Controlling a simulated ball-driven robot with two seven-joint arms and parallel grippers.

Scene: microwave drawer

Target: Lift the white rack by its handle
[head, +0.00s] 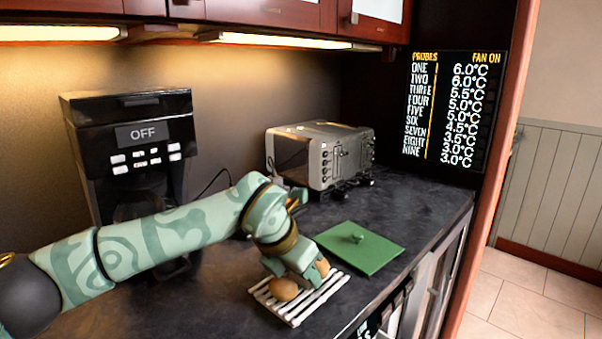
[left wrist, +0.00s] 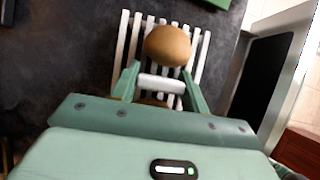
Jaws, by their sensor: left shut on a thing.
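The white slatted rack (head: 297,316) is on the dark counter in the head view, and its slats (left wrist: 123,40) also show in the left wrist view. I cannot tell whether it is lifted at all. Two brown round things sit on it, one (head: 284,289) left of my gripper and one (head: 322,267) right of it; one (left wrist: 167,46) shows clearly in the wrist view. My left gripper (head: 306,277) points down over the rack's middle. In the wrist view its fingers (left wrist: 162,84) are shut on the white bar handle (left wrist: 161,84). My right gripper is out of view.
A green lid-like board (head: 375,256) with a knob lies right behind the rack. A silver toaster oven (head: 325,155) and a black coffee machine (head: 135,145) reading OFF stand at the back. The counter's right edge is close to the rack.

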